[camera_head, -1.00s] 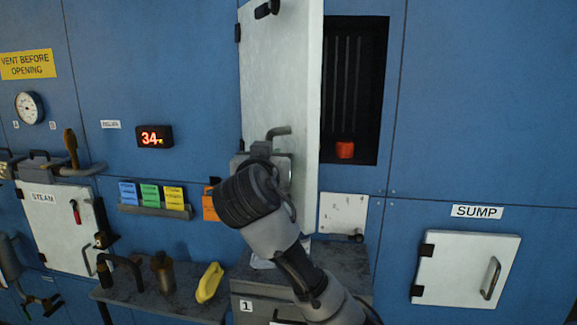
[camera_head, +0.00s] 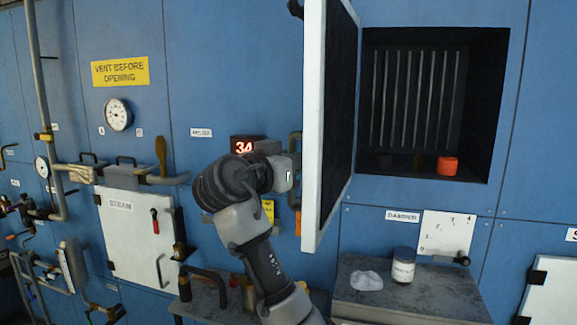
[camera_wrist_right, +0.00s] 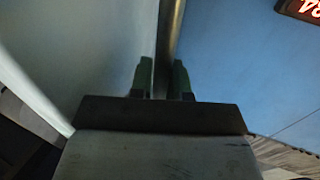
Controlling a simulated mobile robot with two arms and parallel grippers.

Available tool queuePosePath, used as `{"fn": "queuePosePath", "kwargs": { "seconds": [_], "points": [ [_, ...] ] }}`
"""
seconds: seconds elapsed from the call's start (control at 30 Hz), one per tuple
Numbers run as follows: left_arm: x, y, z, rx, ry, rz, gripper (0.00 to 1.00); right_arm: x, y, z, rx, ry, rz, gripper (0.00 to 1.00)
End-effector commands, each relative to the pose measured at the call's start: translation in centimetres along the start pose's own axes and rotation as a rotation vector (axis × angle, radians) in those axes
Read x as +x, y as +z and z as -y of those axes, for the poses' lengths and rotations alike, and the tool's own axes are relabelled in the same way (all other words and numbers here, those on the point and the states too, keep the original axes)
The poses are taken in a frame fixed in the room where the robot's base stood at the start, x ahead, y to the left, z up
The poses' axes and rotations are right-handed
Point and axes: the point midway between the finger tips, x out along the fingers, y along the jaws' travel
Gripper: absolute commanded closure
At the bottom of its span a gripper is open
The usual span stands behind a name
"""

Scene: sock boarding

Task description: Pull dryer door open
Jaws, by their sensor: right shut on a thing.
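The dryer door (camera_head: 315,130) is white, hinged on its left side, and stands swung wide open, almost edge-on to the head view. Behind it the dark dryer opening (camera_head: 415,100) shows vertical bars and an orange object (camera_head: 447,166) on its floor. My right gripper (camera_head: 290,165) is at the door's outer face. In the right wrist view the green fingers (camera_wrist_right: 167,80) are shut around the door's metal bar handle (camera_wrist_right: 168,35). The fingertips are partly hidden in the head view. My left gripper is not in view.
A ledge (camera_head: 440,300) below the opening carries a jar (camera_head: 402,265) and a pale crumpled item (camera_head: 366,281). A white steam panel (camera_head: 140,235) with handles and pipes is at left. The 34 display (camera_head: 243,146) is behind my arm.

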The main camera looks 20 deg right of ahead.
Motion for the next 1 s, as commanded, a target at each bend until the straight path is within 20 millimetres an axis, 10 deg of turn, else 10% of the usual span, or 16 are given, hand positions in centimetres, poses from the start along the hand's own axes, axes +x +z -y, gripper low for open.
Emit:
{"fn": "queuePosePath", "kwargs": {
  "seconds": [0.47, 0.5, 0.67, 1.0],
  "points": [
    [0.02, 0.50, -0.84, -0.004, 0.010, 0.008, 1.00, 0.22, -0.18, -0.10, -0.002, 0.020, -0.004, 1.00],
    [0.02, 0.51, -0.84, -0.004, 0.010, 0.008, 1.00, 0.22, -0.19, -0.10, -0.002, 0.020, -0.004, 0.82],
    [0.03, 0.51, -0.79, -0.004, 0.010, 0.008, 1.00, 0.20, -0.14, -0.08, -0.001, 0.019, -0.003, 0.59],
    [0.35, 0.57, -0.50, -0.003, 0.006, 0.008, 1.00, -0.32, 0.08, 0.01, 0.000, 0.016, -0.001, 0.59]
  ]
}}
